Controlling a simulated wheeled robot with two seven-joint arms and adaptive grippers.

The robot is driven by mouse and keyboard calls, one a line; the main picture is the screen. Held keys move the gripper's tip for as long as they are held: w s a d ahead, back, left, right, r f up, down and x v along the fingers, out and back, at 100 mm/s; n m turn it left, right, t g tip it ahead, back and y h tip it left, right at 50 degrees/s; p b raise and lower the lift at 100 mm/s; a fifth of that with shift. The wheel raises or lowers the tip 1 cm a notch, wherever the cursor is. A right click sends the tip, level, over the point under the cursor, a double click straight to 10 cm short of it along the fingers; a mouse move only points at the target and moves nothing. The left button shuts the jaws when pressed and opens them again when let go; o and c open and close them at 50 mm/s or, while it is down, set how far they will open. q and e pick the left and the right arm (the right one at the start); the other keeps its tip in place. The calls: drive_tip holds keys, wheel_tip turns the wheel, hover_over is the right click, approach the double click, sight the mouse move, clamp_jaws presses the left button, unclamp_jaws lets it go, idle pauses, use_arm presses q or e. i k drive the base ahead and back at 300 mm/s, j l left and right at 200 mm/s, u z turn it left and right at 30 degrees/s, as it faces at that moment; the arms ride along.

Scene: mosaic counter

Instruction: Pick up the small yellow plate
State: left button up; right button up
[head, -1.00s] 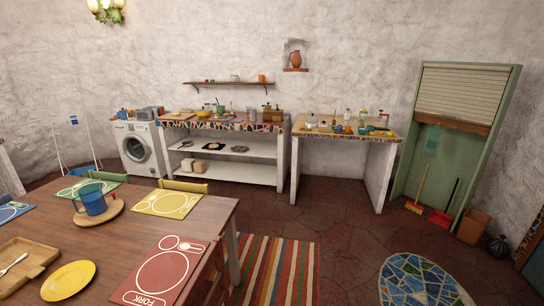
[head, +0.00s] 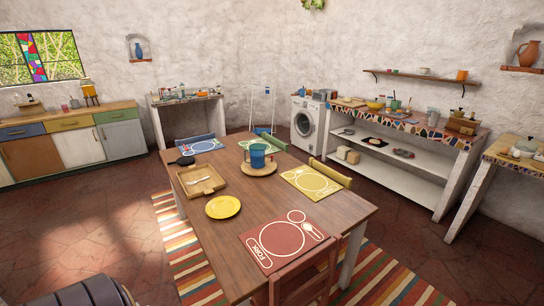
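The small yellow plate (head: 223,207) lies flat on the wooden dining table (head: 215,240), near the table's left edge. It is in front of a square wooden tray (head: 200,181) and to the left of the red placemat. Nothing covers it. Neither of my grippers shows in the head view.
Floor left of the table, with a striped rug (head: 190,262), is open.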

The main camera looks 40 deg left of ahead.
sight(223, 206)
drive_tip(key=i+l+u, duration=0.2)
drive_tip(key=u, duration=0.25)
drive_tip(key=i+l+u, duration=0.1)
drive_tip(key=l+u, duration=0.35)
drive_tip(key=i+l+u, duration=0.15)
drive_tip(key=l+u, duration=0.2)
drive_tip(key=l, duration=0.25)
drive_tip(key=l+u, duration=0.4)
drive_tip(key=l, duration=0.25)
